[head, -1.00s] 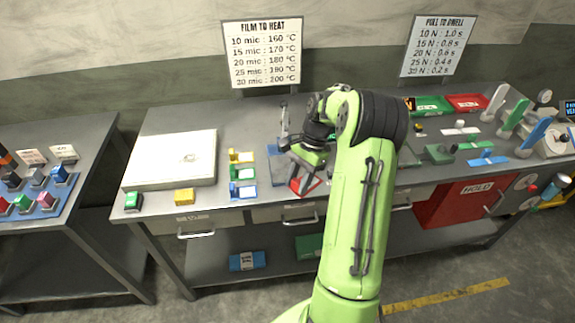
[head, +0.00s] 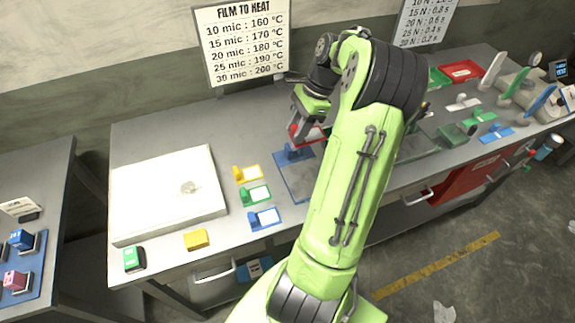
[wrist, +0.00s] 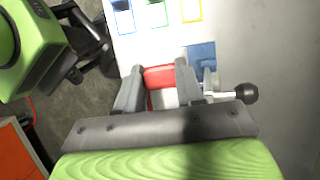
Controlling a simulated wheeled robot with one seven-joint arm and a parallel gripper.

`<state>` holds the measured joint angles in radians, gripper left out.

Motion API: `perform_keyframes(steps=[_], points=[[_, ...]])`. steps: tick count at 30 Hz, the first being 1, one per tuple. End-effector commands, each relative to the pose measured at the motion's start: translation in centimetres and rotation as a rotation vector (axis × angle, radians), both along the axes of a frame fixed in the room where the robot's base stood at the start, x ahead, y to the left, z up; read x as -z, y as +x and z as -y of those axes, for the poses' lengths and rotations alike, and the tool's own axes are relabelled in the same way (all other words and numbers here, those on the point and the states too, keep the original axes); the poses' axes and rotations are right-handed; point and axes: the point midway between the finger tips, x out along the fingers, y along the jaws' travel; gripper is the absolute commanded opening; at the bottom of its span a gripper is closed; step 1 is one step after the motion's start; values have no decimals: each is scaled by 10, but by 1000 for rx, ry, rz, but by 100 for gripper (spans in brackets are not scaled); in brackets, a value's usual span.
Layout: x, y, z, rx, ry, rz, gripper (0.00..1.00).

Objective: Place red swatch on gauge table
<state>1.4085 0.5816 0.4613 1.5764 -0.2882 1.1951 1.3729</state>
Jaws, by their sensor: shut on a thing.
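My gripper (head: 308,112) is shut on the red swatch (head: 312,135), a red-edged piece with a pale middle. In the wrist view the red swatch (wrist: 158,75) sits between the two grey fingers, and its lower part is partly hidden by them. In the head view it is near a blue pad (head: 296,182) with a small raised blue piece (head: 291,153) at its far end. A rod with a black ball knob (wrist: 250,93) lies just right of the fingers in the wrist view. I cannot tell which part is the gauge table; my arm hides some of this area.
Yellow (head: 247,174), green (head: 254,194) and blue (head: 264,218) swatches lie in a row left of the blue pad. A large white slab (head: 165,195) takes up the left of the bench. A yellow block (head: 197,240) and a green block (head: 134,259) sit near the front edge.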

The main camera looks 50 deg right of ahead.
Motion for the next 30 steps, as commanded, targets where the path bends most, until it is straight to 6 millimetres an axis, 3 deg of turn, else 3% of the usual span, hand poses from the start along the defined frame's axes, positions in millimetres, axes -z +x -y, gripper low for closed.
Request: perform_keyframes(steps=[12,24,29,30], points=[[122,-2,-1,2,6,-4,0],[179,-2,0,0,3,-2,0],[179,-2,0,0,1,-2,0],[179,-3,0,1,1,-2,42]])
